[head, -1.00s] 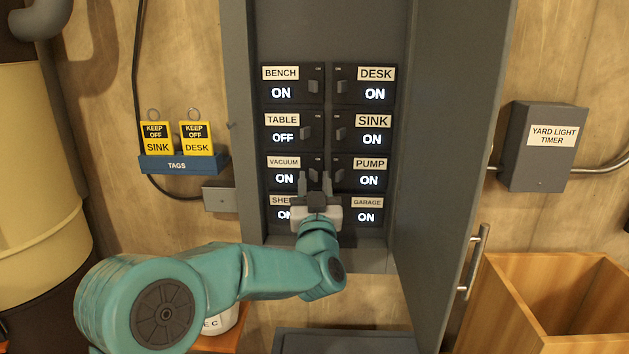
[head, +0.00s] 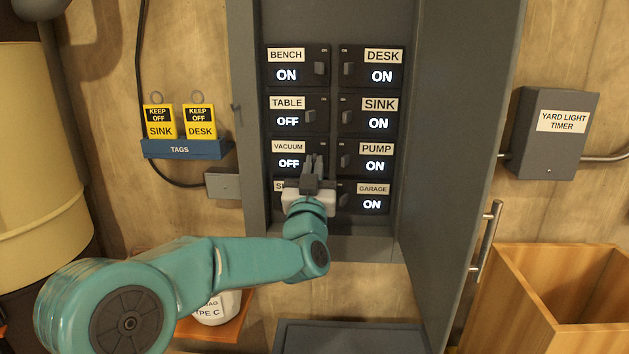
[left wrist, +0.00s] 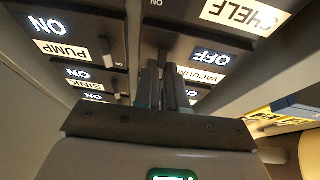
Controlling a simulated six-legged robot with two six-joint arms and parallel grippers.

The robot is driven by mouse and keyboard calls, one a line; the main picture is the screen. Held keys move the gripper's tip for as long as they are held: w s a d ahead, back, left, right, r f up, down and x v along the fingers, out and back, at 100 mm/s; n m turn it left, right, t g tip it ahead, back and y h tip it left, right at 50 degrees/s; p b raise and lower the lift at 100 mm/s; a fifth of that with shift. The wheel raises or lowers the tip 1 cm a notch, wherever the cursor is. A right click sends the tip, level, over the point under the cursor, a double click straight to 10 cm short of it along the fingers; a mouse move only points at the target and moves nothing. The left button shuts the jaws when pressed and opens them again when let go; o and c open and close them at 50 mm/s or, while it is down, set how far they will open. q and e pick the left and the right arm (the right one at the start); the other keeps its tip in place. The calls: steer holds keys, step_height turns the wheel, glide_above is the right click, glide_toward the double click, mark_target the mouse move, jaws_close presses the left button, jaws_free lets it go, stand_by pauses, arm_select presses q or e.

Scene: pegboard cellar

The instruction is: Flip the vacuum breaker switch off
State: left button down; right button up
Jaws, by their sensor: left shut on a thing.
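The vacuum breaker (head: 289,163) is in the left column of the open panel, third from the top, and its display reads OFF. It also shows in the left wrist view (left wrist: 211,57), upside down, reading OFF. My left gripper (head: 314,161) reaches in from below, with its narrow fingers closed at the right side of this breaker, on its switch. The fingers hide most of the switch. In the left wrist view the fingers (left wrist: 163,72) point up beside the vacuum label. My right gripper is in neither view.
Close by are the table breaker (head: 289,121), reading OFF, and the pump breaker (head: 376,165), reading ON. The shelf breaker below is mostly covered by my gripper. The panel door (head: 460,150) stands open on the right. A tag holder (head: 180,149) hangs at left.

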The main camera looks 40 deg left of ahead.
arm_select(q)
steer(key=m+t+h+b, duration=0.1)
steer(key=h+b, duration=0.2)
steer(key=a+m+t+h+b, duration=0.1)
steer(key=m+t+h+b, duration=0.1)
steer(key=h+b, duration=0.1)
steer(key=m+t+h+b, duration=0.1)
steer(key=m+h+b, duration=0.1)
steer(key=h+b, duration=0.1)
steer(key=shift+s+a+f, duration=0.25)
steer(key=shift+s, duration=0.1)
steer(key=shift+m+h, duration=0.4)
steer(key=shift+h, duration=0.1)
steer(key=c, duration=1.2)
jaws_free()
steer(key=shift+d, duration=0.1)
steer(key=shift+o, duration=0.4)
steer(key=shift+d+r, duration=0.15)
steer(key=shift+d, duration=0.1)
steer(key=shift+s+a+r+t, duration=0.1)
steer(key=shift+a+r+t, duration=0.1)
steer(key=shift+t, duration=0.1)
